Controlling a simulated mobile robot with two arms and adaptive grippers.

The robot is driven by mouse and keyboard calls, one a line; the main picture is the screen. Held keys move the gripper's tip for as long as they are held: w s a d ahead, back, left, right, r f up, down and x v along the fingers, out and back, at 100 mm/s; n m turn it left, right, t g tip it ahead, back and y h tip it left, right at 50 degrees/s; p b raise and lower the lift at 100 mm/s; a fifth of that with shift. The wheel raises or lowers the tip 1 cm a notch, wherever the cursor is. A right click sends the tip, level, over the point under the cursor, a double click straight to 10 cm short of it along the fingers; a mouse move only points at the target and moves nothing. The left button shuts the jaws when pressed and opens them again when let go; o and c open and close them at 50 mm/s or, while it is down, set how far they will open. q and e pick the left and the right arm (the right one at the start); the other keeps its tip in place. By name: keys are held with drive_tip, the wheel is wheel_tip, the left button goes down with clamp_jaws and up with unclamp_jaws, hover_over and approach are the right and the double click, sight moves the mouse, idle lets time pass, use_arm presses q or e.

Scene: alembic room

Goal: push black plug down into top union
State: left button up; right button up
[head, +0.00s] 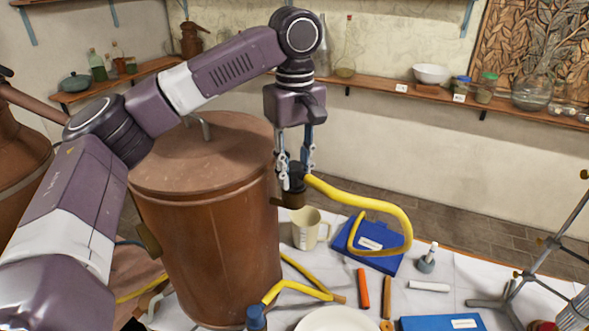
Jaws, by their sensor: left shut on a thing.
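My left gripper (296,170) points down at the right side of the large copper vessel (205,245). Its fingers are shut on the black plug (293,182), from which a yellow hose (370,194) loops out to the right. Directly below the plug is a short dark brown fitting (291,200), which looks like the top union at the vessel's side. The plug appears to touch or sit in it; how deep it sits cannot be told. My right gripper is not in view.
A cream mug (306,229) stands just below the fitting, beside a blue folder (366,246). A second yellow hose (300,287), a white plate (337,321), an orange stick (363,289) and a metal stand (535,255) are on the white table. Shelves line the walls.

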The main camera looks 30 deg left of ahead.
use_arm(q)
drive_tip(key=o, duration=1.2)
drive_tip(key=shift+o, duration=0.2)
drive_tip(key=shift+r, duration=3.5)
drive_tip(key=shift+f, duration=0.1)
